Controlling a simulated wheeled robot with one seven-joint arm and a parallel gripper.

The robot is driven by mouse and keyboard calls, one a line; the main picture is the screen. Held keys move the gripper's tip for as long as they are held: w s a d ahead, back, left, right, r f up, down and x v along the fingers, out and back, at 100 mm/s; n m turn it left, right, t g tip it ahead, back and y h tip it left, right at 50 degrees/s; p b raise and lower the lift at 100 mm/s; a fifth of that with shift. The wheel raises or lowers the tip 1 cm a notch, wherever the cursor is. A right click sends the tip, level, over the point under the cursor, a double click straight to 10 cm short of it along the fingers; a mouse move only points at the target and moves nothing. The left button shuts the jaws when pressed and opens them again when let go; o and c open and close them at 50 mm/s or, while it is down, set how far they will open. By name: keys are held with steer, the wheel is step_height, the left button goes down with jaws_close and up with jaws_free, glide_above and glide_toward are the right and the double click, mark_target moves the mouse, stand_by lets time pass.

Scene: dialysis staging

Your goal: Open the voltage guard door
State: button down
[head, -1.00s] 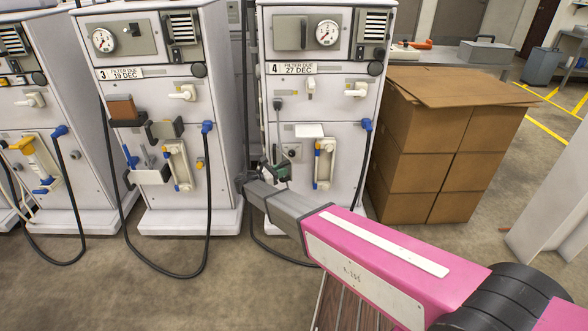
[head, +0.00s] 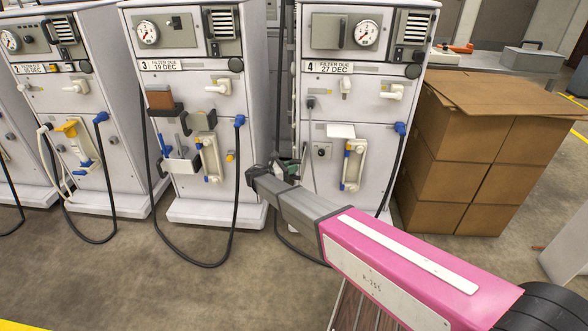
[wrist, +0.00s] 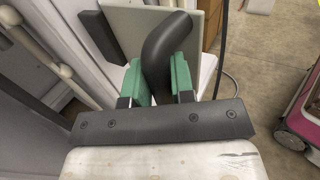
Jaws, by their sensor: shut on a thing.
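In the wrist view my gripper (wrist: 157,78) has its green fingers closed around a thick, dark, curved handle (wrist: 168,42). Behind the handle is a flat pale grey-green panel (wrist: 137,22), which looks like the voltage guard door; a dark strip (wrist: 101,35) runs along its left side. How the handle joins the panel is hidden by the fingers. In the head view my gripper (head: 286,167) is in front of the gap between machine 3 (head: 210,88) and machine 4 (head: 345,95), at about mid-height. There the handle and door are too small and covered to make out.
White machines stand in a row, with black hoses (head: 212,262) looping down in front. Stacked cardboard boxes (head: 462,170) stand right of machine 4, before a table with a grey case (head: 540,60). The floor (head: 130,285) at front left is clear.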

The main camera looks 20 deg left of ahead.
steer(key=shift+w+a+r, duration=0.1)
steer(key=shift+w+r, duration=0.05)
steer(key=shift+r, duration=0.1)
steer(key=c, duration=1)
jaws_free()
steer(key=v, duration=1)
steer(key=shift+s+a+f, duration=0.2)
